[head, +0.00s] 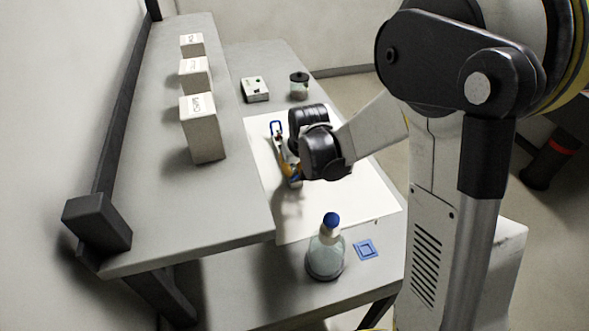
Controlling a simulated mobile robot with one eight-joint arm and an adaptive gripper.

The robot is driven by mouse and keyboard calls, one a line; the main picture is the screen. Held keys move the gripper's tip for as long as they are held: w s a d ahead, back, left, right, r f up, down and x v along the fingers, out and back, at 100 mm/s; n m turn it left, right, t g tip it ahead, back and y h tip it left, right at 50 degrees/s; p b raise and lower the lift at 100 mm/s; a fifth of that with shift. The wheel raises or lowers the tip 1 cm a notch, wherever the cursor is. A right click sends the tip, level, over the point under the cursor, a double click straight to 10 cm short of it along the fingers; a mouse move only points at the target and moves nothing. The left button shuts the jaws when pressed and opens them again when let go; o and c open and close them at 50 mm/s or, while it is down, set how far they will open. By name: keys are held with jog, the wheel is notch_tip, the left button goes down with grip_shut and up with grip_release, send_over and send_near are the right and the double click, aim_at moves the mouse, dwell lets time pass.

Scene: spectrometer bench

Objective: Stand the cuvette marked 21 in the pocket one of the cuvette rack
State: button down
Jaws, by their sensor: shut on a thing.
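My gripper (292,172) is over the white mat on the bench, partly hidden by my own dark wrist. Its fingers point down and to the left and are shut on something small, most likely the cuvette. That piece is too small and too covered to make out, and no number can be read. No rack pockets can be made out, and my wrist covers part of the mat.
A white box (255,89) and a dark-lidded jar (299,87) are at the back. Several white boxes (203,130) stand on the raised shelf (190,220). The white mat (320,213) is bare toward the front.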

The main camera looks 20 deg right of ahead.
jog(key=shift+f, duration=0.25)
jog(key=c, duration=1.4)
grip_release()
jog(key=shift+r, duration=0.1)
jog(key=v, duration=1.2)
